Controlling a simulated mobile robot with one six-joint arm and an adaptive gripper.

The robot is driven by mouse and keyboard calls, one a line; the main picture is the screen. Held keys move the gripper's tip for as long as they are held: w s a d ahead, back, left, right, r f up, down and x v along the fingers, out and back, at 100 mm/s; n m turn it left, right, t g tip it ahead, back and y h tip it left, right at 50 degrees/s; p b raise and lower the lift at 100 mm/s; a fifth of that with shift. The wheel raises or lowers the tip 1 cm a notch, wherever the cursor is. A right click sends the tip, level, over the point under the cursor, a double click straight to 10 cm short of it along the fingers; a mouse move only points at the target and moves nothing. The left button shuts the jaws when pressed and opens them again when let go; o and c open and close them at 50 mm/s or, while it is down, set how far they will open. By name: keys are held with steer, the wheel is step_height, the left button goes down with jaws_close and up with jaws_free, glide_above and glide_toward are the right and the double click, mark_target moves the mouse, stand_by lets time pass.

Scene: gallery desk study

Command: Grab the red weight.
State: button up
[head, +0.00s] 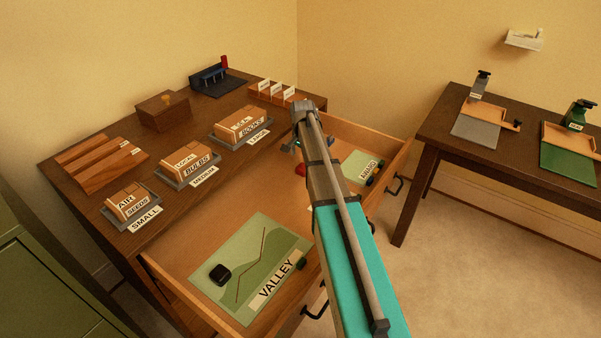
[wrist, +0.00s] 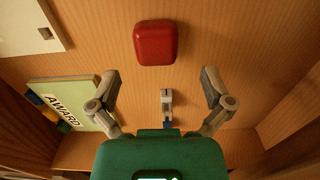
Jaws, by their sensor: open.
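The red weight (wrist: 155,43) is a rounded block on the wooden drawer floor, at the top middle of the wrist view. In the head view a small part of the red weight (head: 300,168) shows beside my arm, which hides the rest. My gripper (wrist: 157,73) is open and empty over the drawer. Its two fingers are spread apart. The weight appears beyond the fingertips in the picture, between their lines, and not touched by them.
A small white and blue piece (wrist: 166,105) lies between the fingers. An AWARD card (wrist: 62,103) lies at left, near a drawer wall. In the head view, the open drawer also holds a VALLEY map (head: 245,262) with a black weight (head: 220,274). Labelled boxes stand on the desk (head: 88,207).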

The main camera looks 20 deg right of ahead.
mark_target(303, 166)
steer(key=shift+f, duration=0.1)
steer(key=f+b, duration=0.3)
steer(key=shift+s+f+b, duration=0.2)
steer(key=shift+s+b, duration=0.1)
steer(key=shift+b, duration=0.05)
steer(key=shift+f+b, duration=0.8)
steer(key=c, duration=1.3)
steer(key=shift+d+r, duration=0.1)
steer(key=shift+r, duration=0.1)
